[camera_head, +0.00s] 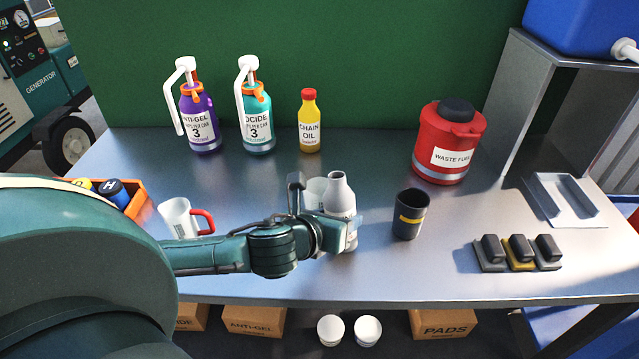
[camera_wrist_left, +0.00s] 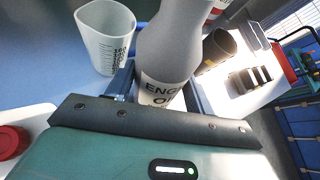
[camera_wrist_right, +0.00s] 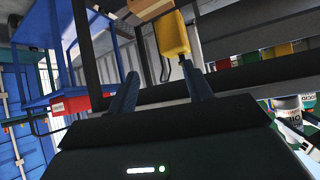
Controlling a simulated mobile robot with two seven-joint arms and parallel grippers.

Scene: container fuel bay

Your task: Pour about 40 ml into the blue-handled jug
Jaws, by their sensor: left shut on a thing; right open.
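My left gripper (camera_head: 336,232) is shut on a grey bottle (camera_head: 340,194) with a white label, partly reading as engine oil in the left wrist view (camera_wrist_left: 165,60). The bottle is roughly upright; I cannot tell whether its base touches the table. A pale jug (camera_head: 315,188) stands close behind it, partly hidden. A white jug (camera_head: 176,217) with a red handle stands to the left. My right gripper (camera_wrist_right: 160,85) is open and empty, away from the table objects.
Purple (camera_head: 198,118) and teal (camera_head: 257,118) pump bottles and a yellow chain oil bottle (camera_head: 309,123) stand at the back. A dark cup (camera_head: 409,215) is right of the held bottle. A red waste container (camera_head: 445,140) and several dark blocks (camera_head: 520,252) are farther right.

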